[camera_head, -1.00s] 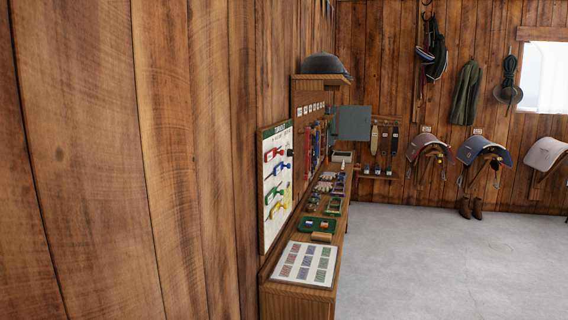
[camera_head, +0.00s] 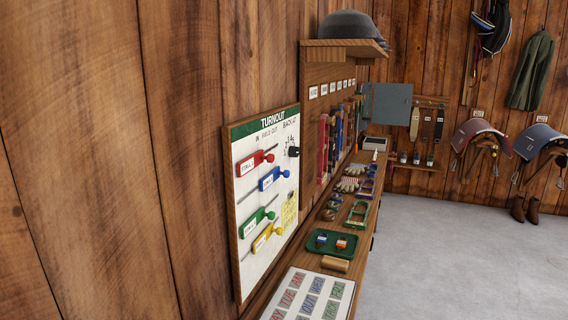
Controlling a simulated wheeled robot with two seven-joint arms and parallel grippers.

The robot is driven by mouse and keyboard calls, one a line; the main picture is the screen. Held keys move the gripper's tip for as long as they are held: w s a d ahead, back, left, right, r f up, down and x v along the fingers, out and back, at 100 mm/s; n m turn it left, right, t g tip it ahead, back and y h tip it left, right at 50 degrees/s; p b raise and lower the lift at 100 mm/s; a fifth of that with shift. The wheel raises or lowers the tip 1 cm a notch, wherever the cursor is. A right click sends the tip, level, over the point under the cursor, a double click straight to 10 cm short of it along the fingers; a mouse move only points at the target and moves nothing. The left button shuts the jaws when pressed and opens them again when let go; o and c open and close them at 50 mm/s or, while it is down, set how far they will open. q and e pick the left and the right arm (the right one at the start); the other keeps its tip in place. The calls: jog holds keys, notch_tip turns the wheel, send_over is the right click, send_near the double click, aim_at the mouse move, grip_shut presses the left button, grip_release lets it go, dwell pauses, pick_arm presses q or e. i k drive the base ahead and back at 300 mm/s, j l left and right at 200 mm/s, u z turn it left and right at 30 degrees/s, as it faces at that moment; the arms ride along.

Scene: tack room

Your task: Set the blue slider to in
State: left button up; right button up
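A white turnout board (camera_head: 292,206) with a green header reading TURNOUT hangs on the left plank wall, above a long wooden counter. It carries red, blue, green and yellow sliders on slanted rails, one above another. The blue slider (camera_head: 268,179) is second from the top, below the red slider (camera_head: 250,163) and above the green slider (camera_head: 252,222). A blue knob shows at the right end of its rail. The small column labels read roughly in, field, out; I cannot tell exactly which one the blue slider lines up with. Neither of my grippers is in view.
The counter holds a green tray (camera_head: 316,248), a wooden block (camera_head: 335,264), a chart sheet (camera_head: 292,284), gloves and buckles. A dark helmet (camera_head: 347,24) sits on a shelf above. Open grey floor (camera_head: 440,260) lies to the right. Saddles hang on the far wall.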

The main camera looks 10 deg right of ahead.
aim_at(268, 179)
jog(key=i+l+u, duration=0.1)
jog(key=i+l, duration=0.2)
jog(key=i+l+u, duration=0.15)
jog(key=l, duration=0.3)
jog(key=i+l+u, duration=0.1)
jog(key=i+l, duration=0.25)
